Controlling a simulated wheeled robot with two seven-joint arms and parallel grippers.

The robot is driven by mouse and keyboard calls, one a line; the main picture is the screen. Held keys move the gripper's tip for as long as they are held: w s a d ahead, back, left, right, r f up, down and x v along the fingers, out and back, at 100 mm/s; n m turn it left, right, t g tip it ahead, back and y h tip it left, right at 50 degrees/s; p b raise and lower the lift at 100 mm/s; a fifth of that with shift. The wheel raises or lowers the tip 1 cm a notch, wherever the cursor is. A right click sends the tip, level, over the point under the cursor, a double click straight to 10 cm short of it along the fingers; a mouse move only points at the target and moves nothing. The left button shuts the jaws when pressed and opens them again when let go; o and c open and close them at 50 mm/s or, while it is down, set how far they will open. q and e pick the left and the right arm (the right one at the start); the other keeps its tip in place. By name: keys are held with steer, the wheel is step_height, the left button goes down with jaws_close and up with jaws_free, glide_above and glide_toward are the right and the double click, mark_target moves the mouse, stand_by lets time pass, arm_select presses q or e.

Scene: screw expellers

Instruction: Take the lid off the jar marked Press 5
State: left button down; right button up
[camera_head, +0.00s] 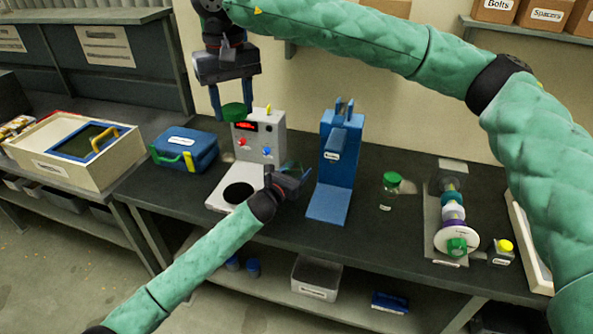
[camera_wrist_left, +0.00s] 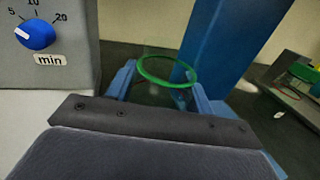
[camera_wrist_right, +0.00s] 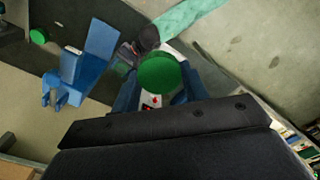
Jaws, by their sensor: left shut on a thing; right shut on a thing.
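My left gripper (camera_head: 296,172) is shut on an open clear jar (camera_wrist_left: 165,72), between the white machine and the blue stand. The jar has a green rim at its mouth and no lid on it; its label does not show. My right gripper (camera_head: 233,108) is shut on a round green lid (camera_wrist_right: 160,74). It holds the lid in the air, in front of the white machine and apart from the jar. Another jar with a green lid (camera_head: 391,179) stands on the table to the right; its label is too small to read.
The white machine (camera_head: 272,125) with dials and the blue stand (camera_head: 335,180) flank the left gripper. A blue case (camera_head: 185,150) lies at the left. A screw assembly (camera_head: 452,215) and a yellow-capped bottle (camera_head: 503,250) stand at the right. The tabletop right of the blue stand has free room.

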mark_target(234, 107)
arm_select(q)
steer(key=shift+f, duration=0.15)
arm_select(e)
steer(key=shift+f, duration=0.1)
arm_select(q)
steer(key=c, duration=0.6)
jaws_free()
steer(key=shift+r, duration=0.25)
arm_select(e)
steer(key=shift+r, duration=0.2)
arm_select(q)
steer(key=shift+s+a+f, duration=0.2)
steer(key=shift+s, duration=0.05)
arm_select(e)
steer(key=shift+f, duration=0.25)
arm_select(q)
steer(key=b+v, duration=0.3)
steer(key=v, duration=0.6)
steer(key=shift+s+a+f, duration=0.1)
steer(key=shift+s+a, duration=0.05)
steer(key=shift+s, duration=0.15)
arm_select(e)
step_height(234, 107, down, 3)
steer(key=shift+r, duration=0.2)
arm_select(q)
steer(key=shift+v, duration=0.85)
arm_select(e)
steer(key=shift+f, duration=0.2)
